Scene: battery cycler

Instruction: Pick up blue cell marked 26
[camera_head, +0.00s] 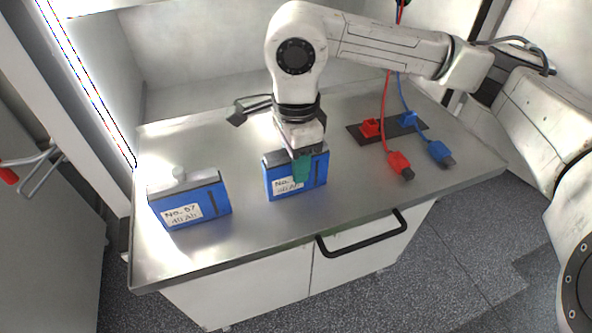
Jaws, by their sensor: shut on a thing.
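Two blue cells with white labels stand upright on the metal worktop. My gripper (301,165) comes down from above onto the right blue cell (313,178) and is shut on it. A green fingertip covers part of this cell's label, so only "No." and a partly hidden second line show, and I cannot read its number. The cell looks upright at worktop level; I cannot tell whether it touches the surface. The left blue cell (190,205) is marked No. 57 and stands apart from my gripper.
A red plug (400,164) and a blue plug (439,153) on cables lie at the right of the worktop (240,240). Red and blue sockets sit on a dark strip (354,133) behind them. A black handle (362,240) is on the cabinet front. The front middle worktop is clear.

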